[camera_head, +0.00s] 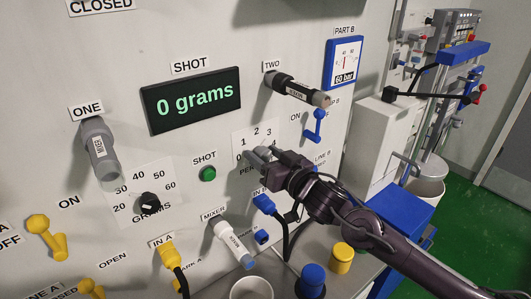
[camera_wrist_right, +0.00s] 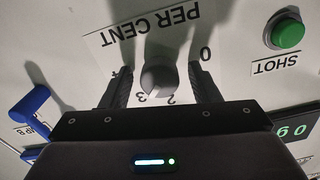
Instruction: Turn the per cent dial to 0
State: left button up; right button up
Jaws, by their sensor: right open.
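The per cent dial (camera_wrist_right: 157,75) is a small grey round knob on the white panel, shown upside down in the right wrist view. Its pale mark points near 3, on the side towards 2. The PER CENT scale plate (camera_head: 246,138) also shows in the head view, where my gripper covers much of it. My right gripper (camera_wrist_right: 161,78) is open, with one finger on each side of the dial and visible gaps between. It comes in from the right in the head view (camera_head: 264,157). My left gripper is not in view.
A green SHOT button (camera_head: 208,174) sits left of my gripper, below the display (camera_head: 192,100) reading 0 grams. The black grams dial (camera_head: 150,203) is further left. A blue IN B connector (camera_head: 264,203) with a cable lies just below my gripper; a blue lever (camera_head: 318,126) is to its upper right.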

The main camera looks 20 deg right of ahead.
jog(key=c, duration=1)
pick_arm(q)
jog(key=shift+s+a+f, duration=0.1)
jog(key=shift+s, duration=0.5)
